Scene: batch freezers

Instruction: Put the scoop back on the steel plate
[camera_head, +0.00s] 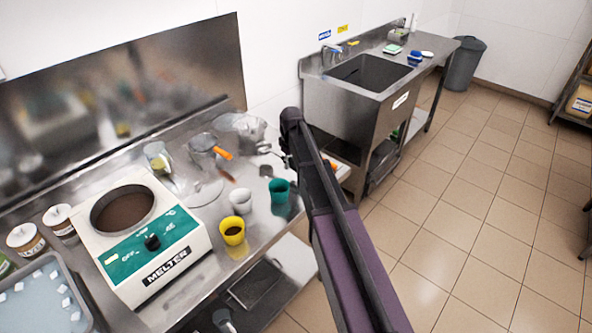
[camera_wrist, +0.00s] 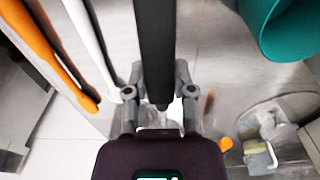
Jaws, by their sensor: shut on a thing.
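My gripper (camera_wrist: 160,95) is shut on a long black bar (camera_wrist: 155,45), which looks like the scoop's handle. The bar runs up out of the top of the wrist view, so the scoop's bowl is not visible there. In the head view my arm covers most of the gripper and I cannot make out the scoop. A round, flat, shiny plate (camera_head: 205,191), apparently the steel plate, lies on the counter behind the white cup. In the wrist view the plate (camera_wrist: 280,112) is at the right, apart from the gripper.
A teal cup (camera_head: 279,190) stands close to my arm, with a white cup (camera_head: 241,201) and a yellow cup (camera_head: 232,232) nearby. A melter (camera_head: 150,240) fills the left counter. Orange (camera_wrist: 45,50) and white (camera_wrist: 92,40) utensils lie left of the gripper.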

